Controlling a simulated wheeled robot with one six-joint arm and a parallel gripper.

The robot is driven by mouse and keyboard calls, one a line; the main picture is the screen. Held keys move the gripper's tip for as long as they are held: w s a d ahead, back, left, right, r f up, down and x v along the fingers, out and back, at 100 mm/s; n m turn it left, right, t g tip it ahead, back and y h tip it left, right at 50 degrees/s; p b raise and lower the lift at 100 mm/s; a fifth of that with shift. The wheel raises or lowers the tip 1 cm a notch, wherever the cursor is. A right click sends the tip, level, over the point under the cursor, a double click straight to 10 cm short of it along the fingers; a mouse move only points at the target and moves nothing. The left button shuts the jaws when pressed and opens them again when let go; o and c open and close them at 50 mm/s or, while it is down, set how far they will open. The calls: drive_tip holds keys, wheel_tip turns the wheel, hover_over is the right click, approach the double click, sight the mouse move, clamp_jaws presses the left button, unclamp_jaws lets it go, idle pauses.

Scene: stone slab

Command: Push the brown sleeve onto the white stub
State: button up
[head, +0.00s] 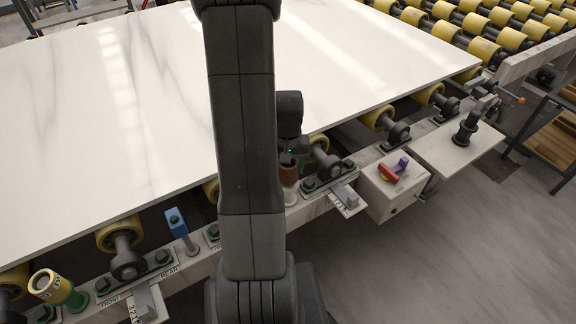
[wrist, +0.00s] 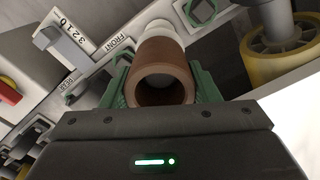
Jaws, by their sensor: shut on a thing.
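The brown sleeve (wrist: 150,92) is a short open tube held between the green fingers of my gripper (wrist: 160,85) in the wrist view. In the head view the sleeve (head: 288,172) shows below my dark gripper (head: 289,158), beside my arm. The white stub (wrist: 156,27) sticks out just past the far end of the sleeve, roughly in line with it. A pale round surface shows inside the sleeve's bore. I cannot tell how far the sleeve is around the stub. In the head view the stub (head: 290,197) is mostly hidden under the sleeve and behind my arm.
A large white slab (head: 120,110) lies on yellow rollers along the rail. A switch box with a red handle (head: 388,173) is at right. Open floor lies front right.

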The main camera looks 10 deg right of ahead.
drive_tip(key=shift+f+b, duration=0.85)
drive_tip(key=shift+f, duration=0.25)
drive_tip(key=o, duration=1.1)
wheel_tip(320, 180, up, 14)
drive_tip(key=shift+f+p, duration=0.1)
drive_tip(key=shift+p, duration=0.4)
drive_tip(key=shift+f, duration=0.1)
wheel_tip(320, 180, down, 14)
drive_tip(key=shift+r+b, duration=0.15)
drive_tip(key=shift+b, duration=0.35)
drive_tip(key=shift+r, duration=0.35)
